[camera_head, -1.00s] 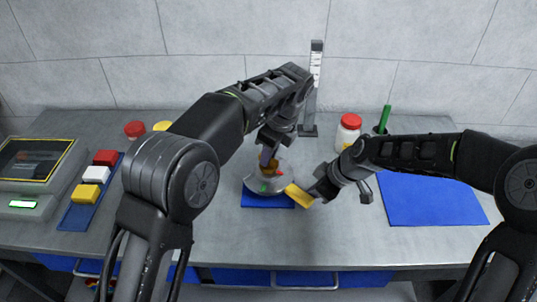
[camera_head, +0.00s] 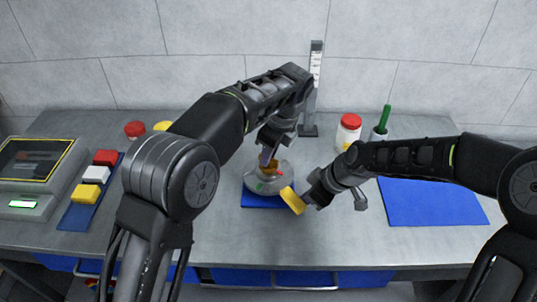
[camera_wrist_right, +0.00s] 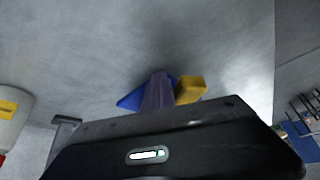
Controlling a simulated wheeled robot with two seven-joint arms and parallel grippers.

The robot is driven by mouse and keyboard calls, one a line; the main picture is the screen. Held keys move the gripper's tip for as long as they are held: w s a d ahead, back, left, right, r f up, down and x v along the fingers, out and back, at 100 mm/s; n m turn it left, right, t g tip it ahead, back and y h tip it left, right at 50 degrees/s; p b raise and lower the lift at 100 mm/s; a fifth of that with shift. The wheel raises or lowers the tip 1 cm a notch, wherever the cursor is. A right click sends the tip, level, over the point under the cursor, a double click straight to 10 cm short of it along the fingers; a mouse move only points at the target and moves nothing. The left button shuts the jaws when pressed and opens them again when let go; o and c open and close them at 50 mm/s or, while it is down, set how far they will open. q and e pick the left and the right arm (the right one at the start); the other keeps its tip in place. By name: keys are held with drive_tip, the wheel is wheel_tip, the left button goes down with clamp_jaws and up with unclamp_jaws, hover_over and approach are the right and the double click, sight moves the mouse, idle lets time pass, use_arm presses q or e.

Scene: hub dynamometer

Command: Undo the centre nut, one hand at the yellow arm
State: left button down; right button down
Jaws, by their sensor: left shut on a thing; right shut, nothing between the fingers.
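The grey round hub (camera_head: 284,182) sits on a small blue mat (camera_head: 255,202) at mid-bench, with green and red marks on it. My left gripper (camera_head: 266,160) reaches down onto its middle from above and is shut on the centre nut, which its fingers mostly hide. The yellow arm (camera_head: 293,201) sticks out at the hub's front right; its end also shows in the right wrist view (camera_wrist_right: 191,89). My right gripper (camera_head: 309,194) is shut and empty, close beside the yellow arm on its right. I cannot tell whether they touch.
A measuring post (camera_head: 314,90) stands behind the hub. A red-lidded jar (camera_head: 348,131) and a cup with a green stick (camera_head: 382,125) stand back right. A bare blue mat (camera_head: 430,203) lies right. A blue tray (camera_head: 75,216) with coloured blocks and a display unit (camera_head: 35,180) are left.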

drive_tip(key=shift+s+a, duration=0.8)
drive_tip(key=shift+a, duration=0.25)
drive_tip(key=shift+a, duration=0.1)
drive_tip(key=shift+s+a, duration=0.3)
drive_tip(key=shift+a, duration=0.35)
drive_tip(key=shift+s+a, duration=0.25)
drive_tip(key=shift+a, duration=0.35)
use_arm(q)
drive_tip(key=c, duration=0.9)
unclamp_jaws()
